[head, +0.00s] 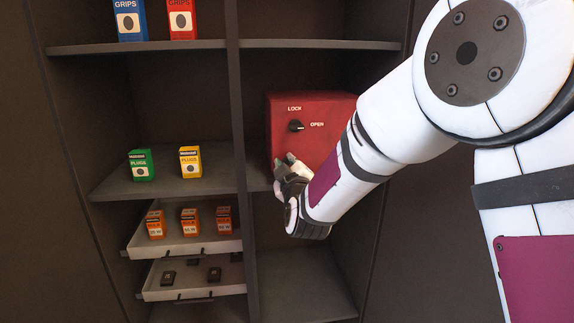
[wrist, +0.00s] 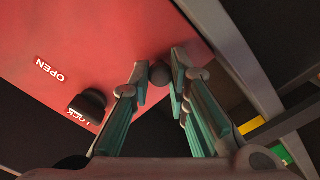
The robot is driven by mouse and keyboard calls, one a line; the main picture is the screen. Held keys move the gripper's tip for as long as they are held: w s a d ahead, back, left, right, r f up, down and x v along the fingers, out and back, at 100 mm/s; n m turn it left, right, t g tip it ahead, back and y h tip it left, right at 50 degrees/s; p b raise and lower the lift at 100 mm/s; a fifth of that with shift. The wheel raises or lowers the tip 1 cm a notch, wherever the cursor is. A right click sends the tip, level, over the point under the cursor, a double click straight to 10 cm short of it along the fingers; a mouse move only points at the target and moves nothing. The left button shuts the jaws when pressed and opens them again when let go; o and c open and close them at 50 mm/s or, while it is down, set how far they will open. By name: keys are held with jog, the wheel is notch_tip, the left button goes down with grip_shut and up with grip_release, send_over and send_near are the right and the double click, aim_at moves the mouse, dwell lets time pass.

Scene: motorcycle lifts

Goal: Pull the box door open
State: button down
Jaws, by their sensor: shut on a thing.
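The red box (head: 340,115) sits on the middle right shelf of the cabinet. Its front, the door (wrist: 120,35), carries the labels LOCK and OPEN and a black turn knob (head: 296,125), which also shows in the wrist view (wrist: 90,102). In the head view the knob's pointer seems to point right, towards OPEN. My gripper (head: 287,165) is at the lower front of the box. In the wrist view its fingertips (wrist: 163,78) are closed around a small dark rounded handle (wrist: 159,73) on the door, partly hidden by the fingers. I see no clear gap at the door's edge.
A vertical divider (head: 238,150) stands just left of the box. Left shelves hold a green box (head: 141,165), a yellow box (head: 190,162) and two pulled-out trays (head: 190,248) with small items. The compartment below the box (head: 300,285) is empty.

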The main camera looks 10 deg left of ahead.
jog(key=shift+s+d, duration=0.1)
jog(key=shift+s+d+n+y+b, duration=0.3)
jog(key=shift+s+y+b, duration=0.15)
jog(key=shift+b, duration=0.1)
jog(key=s+d+n+g+y+b, duration=0.1)
jog(key=s+d+n+g+y, duration=0.7)
jog(key=d, duration=0.4)
jog(key=shift+s+d+n+g+y+b, duration=0.4)
jog(key=shift+s+g+y, duration=0.2)
jog(key=shift+s+y, duration=0.55)
jog(key=shift+s, duration=0.1)
jog(key=c, duration=1.5)
grip_release()
